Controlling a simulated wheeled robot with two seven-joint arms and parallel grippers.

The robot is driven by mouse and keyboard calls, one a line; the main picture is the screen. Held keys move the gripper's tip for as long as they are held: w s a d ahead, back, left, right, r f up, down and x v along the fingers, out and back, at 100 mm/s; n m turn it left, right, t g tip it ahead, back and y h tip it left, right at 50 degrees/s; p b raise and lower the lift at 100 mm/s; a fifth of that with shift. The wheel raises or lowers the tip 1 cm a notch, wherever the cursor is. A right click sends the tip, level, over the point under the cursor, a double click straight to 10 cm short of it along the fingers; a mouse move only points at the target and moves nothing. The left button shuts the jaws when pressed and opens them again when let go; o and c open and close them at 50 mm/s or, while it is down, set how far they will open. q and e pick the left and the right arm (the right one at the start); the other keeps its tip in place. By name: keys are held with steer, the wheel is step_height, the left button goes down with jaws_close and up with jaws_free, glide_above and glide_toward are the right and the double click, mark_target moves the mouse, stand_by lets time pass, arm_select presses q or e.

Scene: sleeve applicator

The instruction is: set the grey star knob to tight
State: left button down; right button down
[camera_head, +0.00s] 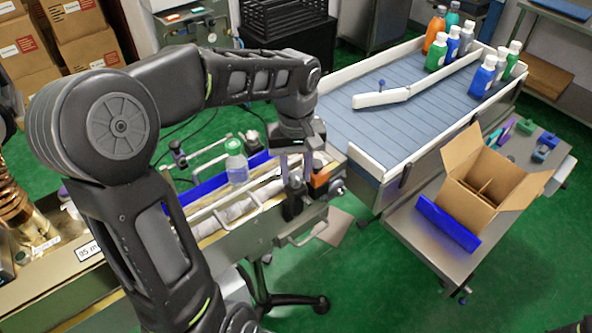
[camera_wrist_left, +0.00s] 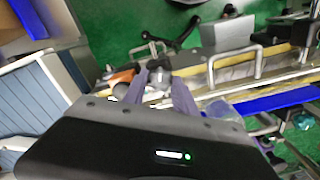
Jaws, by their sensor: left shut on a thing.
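The grey star knob (camera_wrist_left: 158,77) shows in the left wrist view as a small dark grey shape between my fingertips, partly covered by them. My left gripper (camera_wrist_left: 159,92) points at it, with one purple-grey finger on each side, closed on it. In the head view my left gripper (camera_head: 296,168) reaches down to the right end of the machine's rail, and the knob is mostly hidden there. I cannot read any mark for its setting.
An orange block (camera_head: 320,179) sits close to the gripper. A green-capped bottle (camera_head: 236,163) stands on the machine to the left. A grey-blue conveyor (camera_head: 400,120) with several bottles lies behind right. An open carton (camera_head: 483,185) stands on a side table at right.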

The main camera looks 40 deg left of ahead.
arm_select(q)
steer(key=m, duration=0.3)
steer(key=shift+m, duration=0.3)
steer(key=m, duration=0.4)
steer(key=shift+m+p, duration=0.3)
steer(key=m, duration=0.4)
steer(key=m+p, duration=0.1)
steer(key=m, duration=0.7)
steer(key=shift+m+p, duration=0.3)
steer(key=shift+p, duration=0.05)
steer(key=m, duration=0.3)
steer(key=shift+m+p, duration=0.35)
steer(key=shift+m, duration=0.05)
steer(key=m, duration=0.4)
steer(key=shift+p, duration=0.4)
steer(key=shift+m+p, duration=0.4)
steer(key=shift+m, duration=1.7)
